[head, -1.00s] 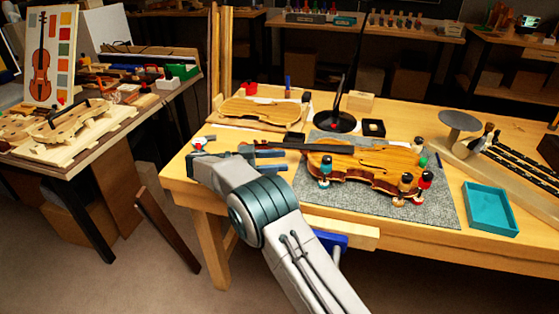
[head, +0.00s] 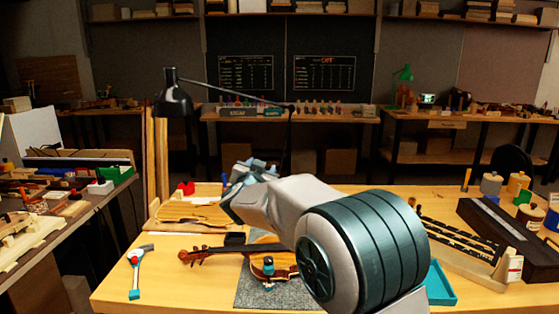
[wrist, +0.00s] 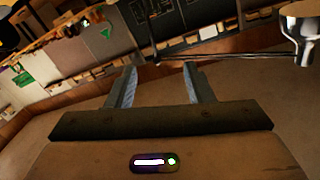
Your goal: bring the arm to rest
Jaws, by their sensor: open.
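My gripper (wrist: 160,88) is open in the wrist view, with its two fingers apart and nothing between them. In the head view my arm rises across the middle, and my gripper end (head: 250,172) is small and partly hidden behind my own wrist, above the far part of the bench. The wrist camera looks out tilted across the room. The workbench (head: 185,270) lies below my arm. My arm hides much of the violin (head: 210,253) on its grey mat (head: 250,292).
A black desk lamp (head: 174,98) reaches over the bench near my gripper; a lamp head (wrist: 302,25) also shows in the wrist view. A hammer-like tool (head: 136,272) lies at the bench's left. A teal tray (head: 438,286) sits right of my arm. Clamps stand on the violin.

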